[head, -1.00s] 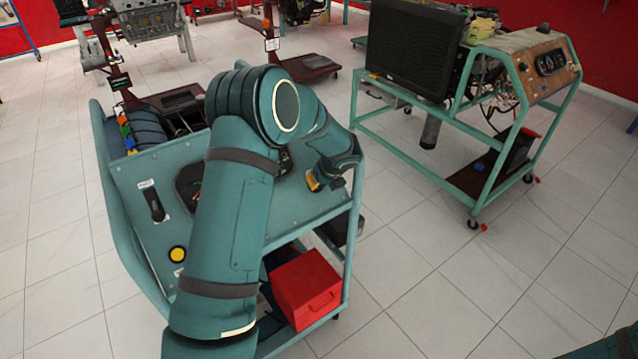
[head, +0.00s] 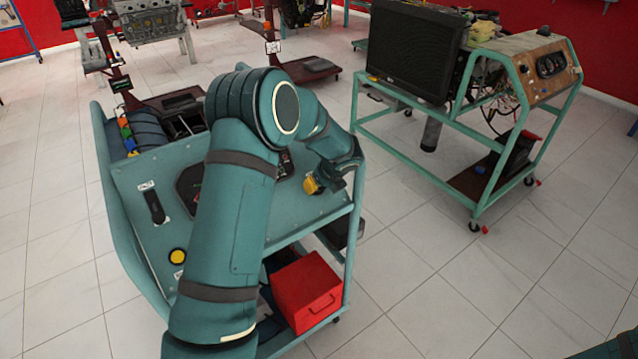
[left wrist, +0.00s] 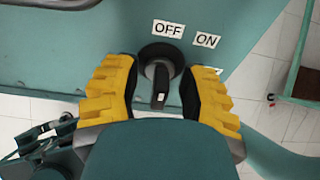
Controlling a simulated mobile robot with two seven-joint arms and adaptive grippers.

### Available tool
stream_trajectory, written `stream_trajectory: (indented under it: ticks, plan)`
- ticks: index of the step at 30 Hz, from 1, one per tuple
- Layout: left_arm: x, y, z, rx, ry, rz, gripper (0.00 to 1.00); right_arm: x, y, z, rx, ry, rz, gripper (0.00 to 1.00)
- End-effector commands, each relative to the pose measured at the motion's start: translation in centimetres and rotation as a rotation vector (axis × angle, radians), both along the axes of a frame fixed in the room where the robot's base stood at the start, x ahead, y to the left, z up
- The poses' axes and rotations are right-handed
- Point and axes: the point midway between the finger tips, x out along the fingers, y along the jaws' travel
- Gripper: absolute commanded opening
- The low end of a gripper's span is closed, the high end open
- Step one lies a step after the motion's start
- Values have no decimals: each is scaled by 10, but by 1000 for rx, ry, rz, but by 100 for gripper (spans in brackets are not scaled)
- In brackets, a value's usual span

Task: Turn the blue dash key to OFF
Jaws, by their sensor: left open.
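In the left wrist view, the dash key (left wrist: 160,90) is a dark, narrow grip standing out of a round black switch (left wrist: 158,55) on the teal panel; no blue shows on it. An OFF label (left wrist: 168,29) sits above the switch, and an ON label (left wrist: 207,40) sits to the right of that. The key lies nearly upright in this view; I cannot tell its exact setting. My left gripper (left wrist: 160,94) is open, its yellow-padded fingers on either side of the key, with gaps visible. In the head view the left gripper (head: 318,182) is at the panel's right end, and the key is hidden.
The teal panel (head: 158,250) also carries a black lever (head: 154,207) and a yellow button (head: 178,256). A red box (head: 305,292) sits on the shelf below. Another engine stand (head: 500,135) is at the right, with clear floor between.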

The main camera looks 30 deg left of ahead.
Motion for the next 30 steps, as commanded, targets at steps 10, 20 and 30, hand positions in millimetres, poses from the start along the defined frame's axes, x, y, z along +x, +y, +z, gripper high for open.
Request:
stream_trajectory:
  ticks: [10, 20, 30]
  plan:
    - [-11, -29, 50, -1, -5, -2, 41, 0, 0, 0, 0, 0, 0, 46]
    - [-22, -53, 93, -1, -2, 0, 41, 0, 0, 0, 0, 0, 0, 46]
    - [-25, -58, 100, -1, 1, 1, 41, 0, 0, 0, 0, 0, 0, 46]
